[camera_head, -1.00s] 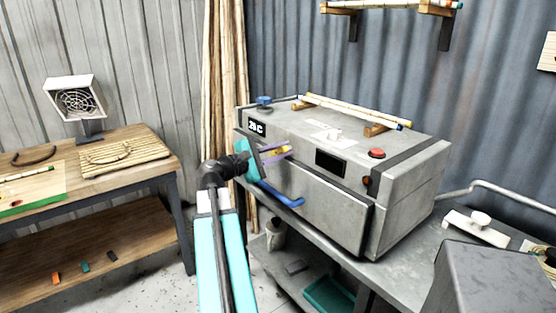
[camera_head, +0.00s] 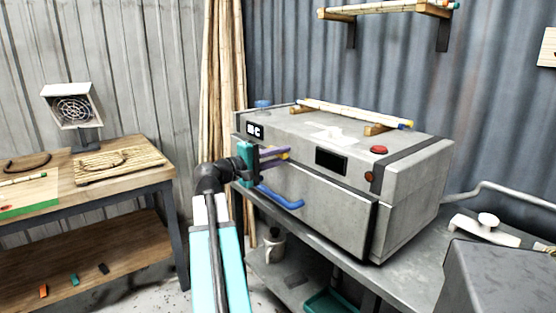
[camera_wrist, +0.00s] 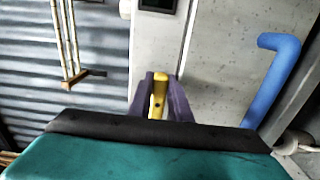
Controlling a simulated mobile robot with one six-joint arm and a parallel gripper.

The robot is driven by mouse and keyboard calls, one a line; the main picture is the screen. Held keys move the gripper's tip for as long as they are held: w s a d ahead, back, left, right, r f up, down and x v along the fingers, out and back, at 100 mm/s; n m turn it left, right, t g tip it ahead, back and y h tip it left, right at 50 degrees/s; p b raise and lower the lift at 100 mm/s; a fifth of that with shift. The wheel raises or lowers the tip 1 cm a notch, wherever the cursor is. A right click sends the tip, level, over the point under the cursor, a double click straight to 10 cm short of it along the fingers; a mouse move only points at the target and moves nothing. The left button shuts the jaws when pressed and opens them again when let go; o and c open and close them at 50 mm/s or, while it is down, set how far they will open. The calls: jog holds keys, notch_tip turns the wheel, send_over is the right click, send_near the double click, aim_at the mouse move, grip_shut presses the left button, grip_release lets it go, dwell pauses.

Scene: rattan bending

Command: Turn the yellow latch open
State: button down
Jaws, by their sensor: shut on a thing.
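The yellow latch (camera_wrist: 159,92) sits on the front of the grey steam box (camera_head: 330,205). My gripper (camera_head: 288,153) has purple fingers and a teal body and reaches the box front from the left. In the wrist view my gripper (camera_wrist: 158,95) is shut on the latch, with one finger on each side of it. In the head view only a small yellow bit of the latch (camera_head: 284,156) shows by the fingertips; the rest is hidden.
A blue handle (camera_head: 282,197) is just below my gripper on the box front. A red button (camera_head: 379,150) and dark display (camera_head: 331,161) are to the right. Bamboo poles (camera_head: 355,112) rest on top. A wooden workbench (camera_head: 130,165) stands at left.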

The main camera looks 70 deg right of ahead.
jog(key=shift+d+r, duration=0.25)
jog(key=shift+r, duration=0.1)
jog(key=c, duration=1.8)
grip_release()
jog(key=shift+s+d+f, duration=0.1)
jog(key=shift+s+d, duration=0.05)
jog(key=shift+o, duration=0.8)
jog(key=shift+f, duration=0.35)
jog(key=shift+a, duration=0.2)
